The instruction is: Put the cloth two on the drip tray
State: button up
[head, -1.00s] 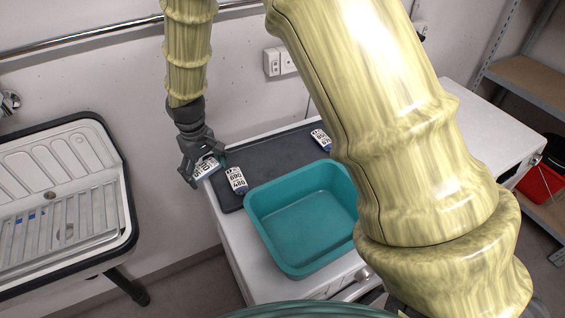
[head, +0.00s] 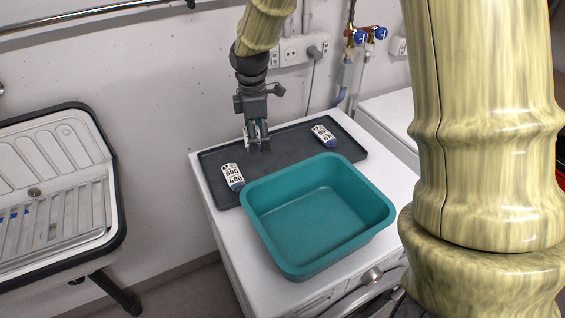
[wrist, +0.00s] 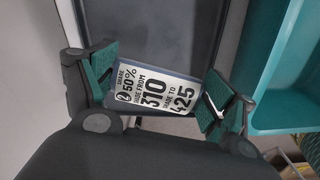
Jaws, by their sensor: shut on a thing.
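My gripper (head: 257,145) is shut on a flat folded cloth with a white printed label, seen in the wrist view (wrist: 157,90) between the two green-padded fingers (wrist: 160,95). In the head view the fingers mostly hide this cloth. The gripper points down above the dark drip tray (head: 285,143), in its back middle part; the exact gap to the tray is hard to tell. Two similar labelled cloths lie on the tray, one at the left front (head: 232,176) and one at the right (head: 323,134). I cannot read which cloth is number two.
A teal basin (head: 268,256) stands in front of the tray on the white machine top (head: 218,228). A metal sink (head: 60,190) is at the left. The wall with sockets (head: 303,49), a pipe and blue-handled taps (head: 365,36) is close behind the tray.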

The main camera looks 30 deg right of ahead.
aim_at(272, 168)
jog(key=shift+s+d+f+n, duration=0.25)
jog(key=shift+d+f+n, duration=0.3)
jog(key=shift+f, duration=1.05)
jog(key=shift+s+d+f+n, duration=0.25)
jog(key=shift+d+f+n, duration=0.3)
jog(key=shift+f, duration=1.1)
jog(key=shift+s+d+f+n, duration=0.35)
jog(key=shift+d+f, duration=0.3)
jog(key=shift+f, duration=0.95)
jog(key=shift+w, duration=0.1)
jog(key=o, duration=1)
jog(key=shift+f, duration=0.15)
notch_tip(272, 168, up, 12)
jog(key=shift+r+b, duration=0.2)
jog(key=shift+b, duration=0.6)
